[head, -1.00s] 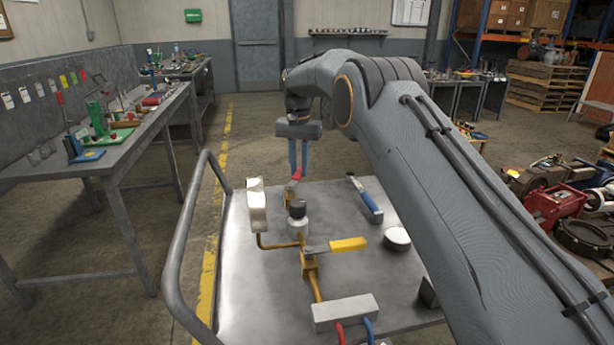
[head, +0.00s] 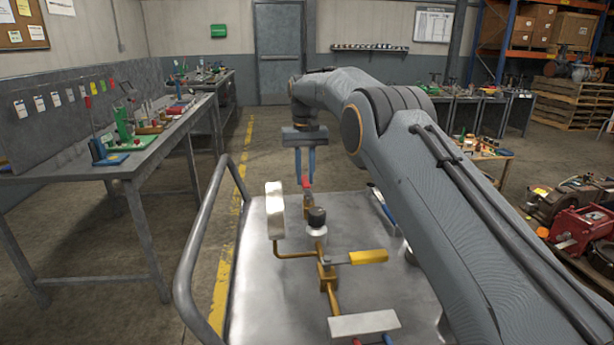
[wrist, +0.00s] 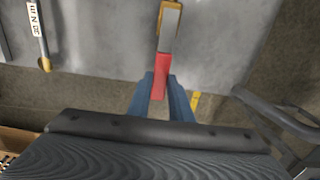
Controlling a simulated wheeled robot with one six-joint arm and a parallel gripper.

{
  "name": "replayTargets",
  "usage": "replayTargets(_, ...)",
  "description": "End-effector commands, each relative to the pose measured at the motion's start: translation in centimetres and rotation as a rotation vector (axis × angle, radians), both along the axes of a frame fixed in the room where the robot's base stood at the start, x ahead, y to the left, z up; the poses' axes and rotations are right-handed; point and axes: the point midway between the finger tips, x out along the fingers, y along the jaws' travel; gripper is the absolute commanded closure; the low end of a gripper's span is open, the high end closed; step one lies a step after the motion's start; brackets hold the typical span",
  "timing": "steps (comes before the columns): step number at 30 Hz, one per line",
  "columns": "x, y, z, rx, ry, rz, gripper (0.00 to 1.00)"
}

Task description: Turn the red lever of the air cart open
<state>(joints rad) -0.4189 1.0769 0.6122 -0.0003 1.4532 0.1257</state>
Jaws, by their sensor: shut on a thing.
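The air cart (head: 262,300) is a grey metal cart top with brass piping on it. Its red lever (head: 307,182) sits at the far side of the piping, above a brass valve body (head: 309,201). In the wrist view the red lever (wrist: 161,75) is a metal bar with a red grip pointing toward me. My gripper (head: 305,181) points down with its two blue fingers, shut on the red grip. In the wrist view its fingers (wrist: 160,95) lie on either side of the grip's end. The contact surfaces are partly hidden.
A workbench (head: 150,150) stands further left. My arm hides the cart's right side.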

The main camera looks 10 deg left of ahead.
Motion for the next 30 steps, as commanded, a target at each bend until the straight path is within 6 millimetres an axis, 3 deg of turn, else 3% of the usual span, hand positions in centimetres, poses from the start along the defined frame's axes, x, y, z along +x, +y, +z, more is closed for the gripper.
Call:
replayTargets(9, 0.0, 0.3, 0.1, 0.002, -0.003, 0.007, 1.00)
replayTargets(10, 0.0, 0.3, 0.1, 0.002, -0.003, 0.007, 0.76)
replayTargets(13, 0.0, 0.2, 0.1, 0.002, -0.002, 0.006, 0.62)
replayTargets(23, 0.1, 0.0, 0.3, 0.002, -0.002, 0.002, 0.62)
replayTargets(30, 0.2, 0.1, 3.5, 0.003, -0.005, 0.002, 0.62)
